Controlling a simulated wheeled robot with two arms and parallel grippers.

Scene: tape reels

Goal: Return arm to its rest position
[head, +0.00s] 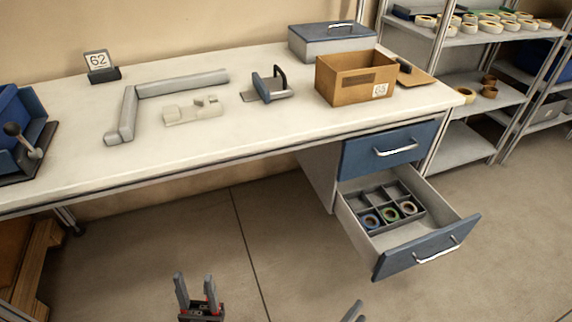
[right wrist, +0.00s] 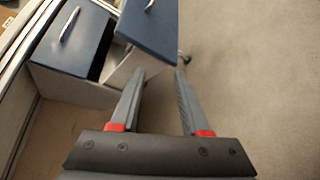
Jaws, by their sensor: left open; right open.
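My left gripper (head: 197,296) is at the bottom of the head view, fingers up and apart, with nothing between them, over the floor in front of the workbench. My right gripper is only partly in the head view, where a grey finger (head: 352,311) shows at the bottom edge. In the right wrist view my right gripper (right wrist: 162,78) has its two fingers apart and empty, in front of the drawer unit. Both grippers are clear of the bench and drawers.
The lower drawer (head: 424,246) stands pulled out under the bench (head: 240,122), holding a divided tray with tape reels (head: 390,213). The upper drawer (head: 390,150) is shut. A cardboard box (head: 345,88) stands on the bench. Shelves (head: 480,110) with tape rolls stand at right. Open floor lies in front.

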